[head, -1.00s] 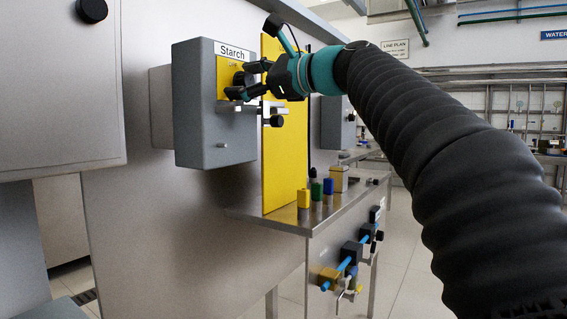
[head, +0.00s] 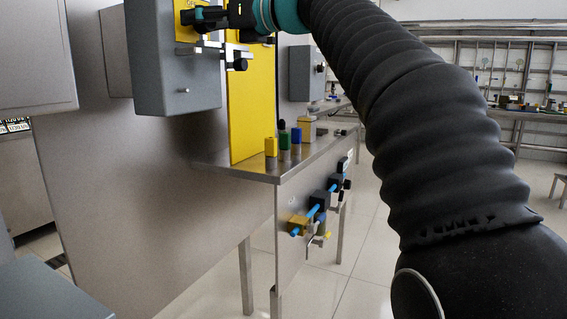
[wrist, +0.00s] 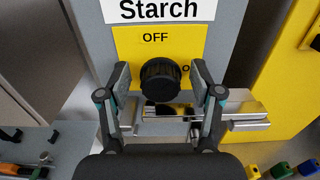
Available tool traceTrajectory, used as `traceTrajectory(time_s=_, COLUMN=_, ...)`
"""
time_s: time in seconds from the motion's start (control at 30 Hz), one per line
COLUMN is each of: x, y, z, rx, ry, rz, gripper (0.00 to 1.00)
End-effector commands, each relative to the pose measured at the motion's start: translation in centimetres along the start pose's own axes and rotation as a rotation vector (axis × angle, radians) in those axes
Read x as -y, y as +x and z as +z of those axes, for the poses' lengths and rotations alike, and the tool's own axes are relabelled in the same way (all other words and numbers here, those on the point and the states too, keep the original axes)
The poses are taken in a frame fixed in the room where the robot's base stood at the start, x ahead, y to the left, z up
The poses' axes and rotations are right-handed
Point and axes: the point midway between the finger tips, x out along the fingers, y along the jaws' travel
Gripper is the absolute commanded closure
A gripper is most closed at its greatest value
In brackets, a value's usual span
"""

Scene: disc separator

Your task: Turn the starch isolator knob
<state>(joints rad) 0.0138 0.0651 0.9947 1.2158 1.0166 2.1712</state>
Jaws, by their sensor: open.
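The starch isolator knob (wrist: 160,80) is a round black ribbed knob on a yellow plate (wrist: 185,42) marked OFF, under a white Starch label (wrist: 160,10). It sits on a grey box (head: 172,88), which the head view shows cut off at the top. My gripper (wrist: 160,84) is open, with one finger on each side of the knob. A small gap seems to show beside each fingertip; I cannot tell whether either touches. In the head view my gripper (head: 200,17) is at the box's front, and the knob is hidden there.
A metal bracket (wrist: 240,112) projects just below the knob. A yellow panel (head: 250,110) stands right of the box. Below, a steel shelf (head: 225,166) holds several coloured blocks, including a green one (head: 284,141). Blue-rod fittings (head: 312,210) stick out under it.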

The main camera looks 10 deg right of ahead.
Motion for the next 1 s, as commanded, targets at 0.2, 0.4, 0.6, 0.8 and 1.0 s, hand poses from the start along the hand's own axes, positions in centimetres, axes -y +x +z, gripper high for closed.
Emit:
traceTrajectory(time_s=0.2, x=0.1, y=-3.7, z=0.0, rx=0.001, ry=0.014, rz=-0.005, gripper=0.35)
traceTrajectory(time_s=0.4, x=0.1, y=-7.1, z=0.0, rx=0.000, ry=0.014, rz=-0.006, gripper=0.35)
traceTrajectory(time_s=0.6, x=0.1, y=-10.4, z=0.0, rx=0.001, ry=0.014, rz=-0.006, gripper=0.35)
traceTrajectory(time_s=0.8, x=0.1, y=-13.2, z=0.1, rx=0.001, ry=0.013, rz=-0.005, gripper=0.35)
traceTrajectory(time_s=1.0, x=-0.2, y=-13.6, z=-1.6, rx=-0.050, ry=-0.060, rz=-0.023, gripper=0.35)
